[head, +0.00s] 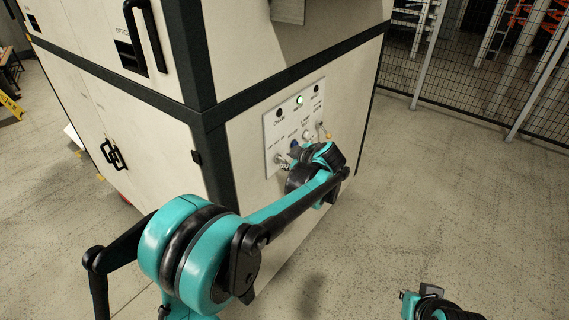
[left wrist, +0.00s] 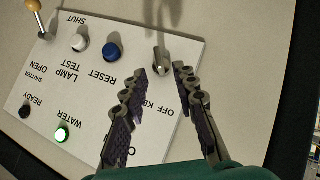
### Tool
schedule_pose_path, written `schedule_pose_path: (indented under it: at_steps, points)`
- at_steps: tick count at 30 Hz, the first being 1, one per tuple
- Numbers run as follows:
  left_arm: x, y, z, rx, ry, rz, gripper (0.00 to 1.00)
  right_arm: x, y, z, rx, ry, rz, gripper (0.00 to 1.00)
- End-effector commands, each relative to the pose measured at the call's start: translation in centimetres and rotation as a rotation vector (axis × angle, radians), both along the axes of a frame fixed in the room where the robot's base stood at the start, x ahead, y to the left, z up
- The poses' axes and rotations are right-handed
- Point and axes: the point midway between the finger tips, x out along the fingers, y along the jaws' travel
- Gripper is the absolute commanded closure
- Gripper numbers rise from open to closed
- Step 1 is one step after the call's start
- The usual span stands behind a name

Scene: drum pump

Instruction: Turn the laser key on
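The laser key (left wrist: 160,60) is a small silver key switch on the white control panel, beside the printed words "OFF" and "KEY" in the left wrist view. My left gripper (left wrist: 161,72) is open, with one finger on each side of the key and its tips close to the panel. I cannot tell whether a finger touches the key. In the head view the left wrist covers the lower part of the control panel (head: 289,113). Part of my right arm shows at the bottom right of the head view, but no right fingers show.
The panel also has a blue reset button (left wrist: 113,47), a white lamp test button (left wrist: 80,43), a brass-knobbed shutter lever (left wrist: 36,12) and a lit green water lamp (left wrist: 62,134). The large cream cabinet (head: 160,160) has black edges. Floor to its right is clear up to a mesh fence (head: 470,70).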

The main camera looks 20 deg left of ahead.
Motion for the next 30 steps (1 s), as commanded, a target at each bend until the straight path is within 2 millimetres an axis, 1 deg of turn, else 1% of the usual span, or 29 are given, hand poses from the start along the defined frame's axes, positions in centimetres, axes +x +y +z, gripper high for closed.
schedule_pose_path:
  at_steps: [1,7,12,18,19,20,21,22,30]
  points:
    - [0.6,0.5,-0.9,-0.001,-0.001,0.001,0.72,0.0,0.0,-0.6,0.0,0.0,0.0,1.0]
    - [2.1,1.9,-2.5,-0.001,0.0,-0.001,0.72,0.0,0.0,-1.5,0.0,0.0,0.0,1.0]
    - [2.6,2.4,-2.8,0.0,0.001,-0.003,0.72,0.0,0.0,-1.7,0.0,0.0,0.0,1.0]
    - [2.6,2.4,-2.8,0.0,0.001,-0.003,0.72,0.0,0.0,-1.6,0.0,0.0,0.0,1.0]
    - [2.6,2.4,-2.8,0.0,0.001,-0.003,0.74,0.0,0.0,-1.6,0.0,0.0,0.0,1.0]
    - [2.6,2.4,-2.8,0.0,0.001,-0.003,0.82,0.0,0.0,-1.6,0.0,0.0,0.0,1.0]
    - [2.6,2.4,-2.8,0.0,0.001,-0.003,0.93,0.0,0.0,-1.6,0.0,0.0,0.0,1.0]
    - [2.6,2.4,-2.8,0.0,0.001,-0.003,1.0,0.0,0.0,-1.6,0.0,0.0,0.0,1.0]
    - [2.6,2.4,-2.8,0.001,0.004,-0.003,1.0,0.0,0.0,-1.6,0.0,0.0,0.0,1.0]
